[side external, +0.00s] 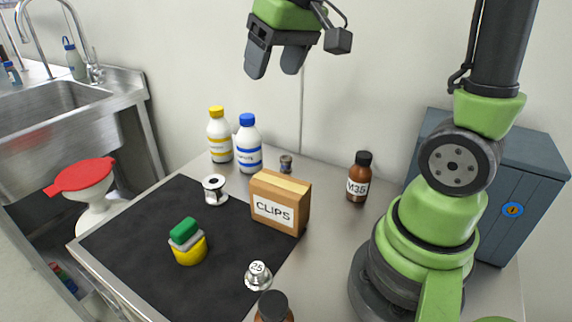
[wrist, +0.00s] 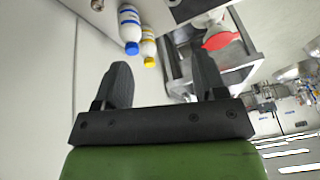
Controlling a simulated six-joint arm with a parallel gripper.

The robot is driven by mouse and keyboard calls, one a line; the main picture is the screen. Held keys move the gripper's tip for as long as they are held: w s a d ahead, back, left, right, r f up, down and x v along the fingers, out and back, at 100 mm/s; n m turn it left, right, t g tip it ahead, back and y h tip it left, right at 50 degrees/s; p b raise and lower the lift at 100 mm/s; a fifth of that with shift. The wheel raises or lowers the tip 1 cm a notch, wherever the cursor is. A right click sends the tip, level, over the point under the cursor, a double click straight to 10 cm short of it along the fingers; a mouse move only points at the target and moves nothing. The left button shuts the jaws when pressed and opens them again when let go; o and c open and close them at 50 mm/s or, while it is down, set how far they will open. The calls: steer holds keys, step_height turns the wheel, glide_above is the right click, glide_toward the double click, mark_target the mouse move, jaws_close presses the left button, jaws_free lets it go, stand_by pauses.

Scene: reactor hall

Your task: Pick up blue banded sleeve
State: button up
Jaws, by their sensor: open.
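A white bottle with a blue cap and blue label band (side external: 248,150) stands upright at the back of the table, beside a white bottle with a yellow cap and band (side external: 219,140). The blue-banded bottle also shows in the wrist view (wrist: 129,28), with the yellow-capped one (wrist: 148,47) next to it. I see no other clearly blue-banded loose thing on the table. My gripper (side external: 275,66) is open and empty, high above the back of the table. In the wrist view its two fingers (wrist: 162,73) stand wide apart with nothing between them.
A CLIPS box (side external: 274,208), a white spool (side external: 215,190), a green-grey-yellow stack (side external: 187,242) and a 25 weight (side external: 258,275) are on or near the black mat (side external: 125,246). A brown M35 bottle (side external: 358,178) and a blue-grey cabinet (side external: 500,150) stand right.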

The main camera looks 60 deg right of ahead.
steer(key=w+d+f+g, duration=0.2)
steer(key=w+d+f, duration=0.3)
steer(key=n+g, duration=0.1)
steer(key=g, duration=0.1)
glide_above(286, 158)
step_height(286, 158, down, 14)
steer(key=shift+w+r, duration=0.1)
step_height(286, 158, down, 5)
steer(key=shift+r, duration=0.15)
steer(key=shift+d+f, duration=0.1)
steer(key=shift+f, duration=2.7)
steer(key=shift+c, duration=0.5)
steer(key=c, duration=1)
